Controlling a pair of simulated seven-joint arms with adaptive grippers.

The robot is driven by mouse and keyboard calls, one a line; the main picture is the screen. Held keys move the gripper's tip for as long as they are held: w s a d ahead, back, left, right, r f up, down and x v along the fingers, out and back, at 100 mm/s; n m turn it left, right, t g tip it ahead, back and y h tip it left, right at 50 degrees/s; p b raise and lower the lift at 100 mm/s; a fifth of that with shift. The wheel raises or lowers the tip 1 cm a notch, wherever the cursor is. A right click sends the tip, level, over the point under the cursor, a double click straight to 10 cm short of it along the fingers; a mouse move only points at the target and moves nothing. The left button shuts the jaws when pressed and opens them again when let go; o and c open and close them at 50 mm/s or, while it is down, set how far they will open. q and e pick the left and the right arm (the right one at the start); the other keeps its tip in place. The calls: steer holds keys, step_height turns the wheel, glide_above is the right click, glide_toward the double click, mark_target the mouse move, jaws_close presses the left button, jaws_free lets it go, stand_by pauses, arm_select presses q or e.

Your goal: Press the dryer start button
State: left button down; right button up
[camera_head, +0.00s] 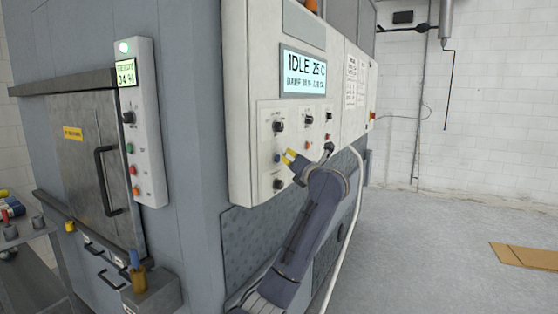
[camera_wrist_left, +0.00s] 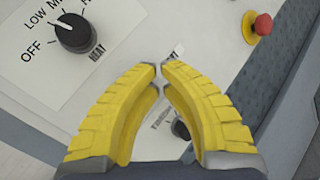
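The control panel (camera_head: 242,150) is a pale upright face with a lit screen (camera_head: 303,75) reading "IDLE 25 C". It carries black knobs and small coloured buttons, including a blue button (camera_head: 277,158). I cannot tell from the labels which button is the dryer start. My right gripper is not in view.
A red mushroom button on a yellow base (camera_wrist_left: 262,25) is at upper right in the wrist view. A second button panel (camera_head: 145,125) stands beside a metal door (camera_head: 75,130). A cart (camera_head: 32,280) is at lower left. The floor at right is mostly clear.

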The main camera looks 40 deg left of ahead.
arm_select(q)
steer(key=shift+s+a, duration=0.1)
steer(key=shift+a, duration=0.4)
stand_by(0.8)
steer(key=shift+d, duration=0.95)
steer(key=shift+w+d, duration=0.2)
steer(key=shift+d, duration=1.05)
steer(key=shift+w+d, duration=0.2)
steer(key=shift+d, duration=1)
